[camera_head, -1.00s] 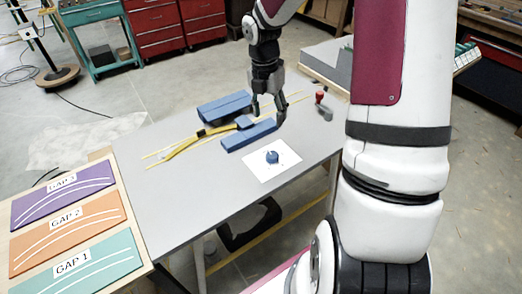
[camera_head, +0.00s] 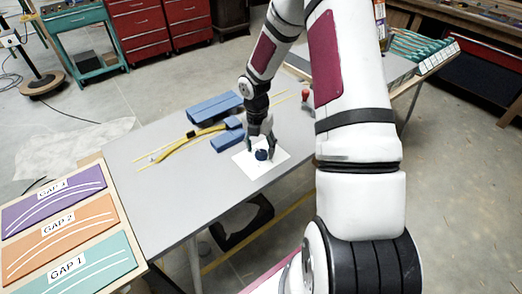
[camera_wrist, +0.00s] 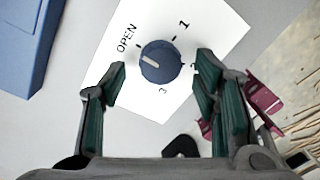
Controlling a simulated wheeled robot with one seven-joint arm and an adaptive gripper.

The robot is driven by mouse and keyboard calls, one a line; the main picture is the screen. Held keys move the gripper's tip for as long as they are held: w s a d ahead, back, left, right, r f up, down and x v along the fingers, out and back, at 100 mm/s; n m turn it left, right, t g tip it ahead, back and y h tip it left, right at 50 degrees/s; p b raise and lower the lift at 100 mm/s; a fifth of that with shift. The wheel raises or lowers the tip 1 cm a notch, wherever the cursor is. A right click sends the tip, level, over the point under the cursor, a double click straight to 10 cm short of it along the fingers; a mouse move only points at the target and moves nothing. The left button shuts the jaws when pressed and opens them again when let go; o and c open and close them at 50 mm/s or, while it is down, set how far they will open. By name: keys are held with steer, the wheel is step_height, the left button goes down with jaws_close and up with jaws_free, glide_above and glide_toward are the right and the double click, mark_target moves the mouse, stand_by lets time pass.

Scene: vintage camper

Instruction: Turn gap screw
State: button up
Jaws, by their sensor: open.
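The gap screw is a round blue knob (camera_head: 261,155) on a white card (camera_head: 247,165) on the grey table. In the wrist view the knob (camera_wrist: 166,69) has a pale pointer directed left and slightly up, on the side of the OPEN label (camera_wrist: 127,38). The card also carries the marks 1, 2 and 3; the 2 is partly hidden by a finger. My gripper (camera_head: 261,145) is open over the card. In the wrist view its two fingers (camera_wrist: 160,66) stand either side of the knob with gaps showing. I cannot tell whether the fingertips reach knob height.
Blue blocks (camera_head: 214,107) and a yellow strip-like piece (camera_head: 185,138) lie left of and behind the card. A red-topped object (camera_head: 305,95) stands further back. Purple, orange (camera_head: 60,240) and teal GAP panels lie at left. The table's front left is clear.

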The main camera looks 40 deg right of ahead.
steer(key=shift+f, duration=0.75)
steer(key=shift+c, duration=0.5)
steer(key=c, duration=1.1)
steer(key=shift+o, duration=0.2)
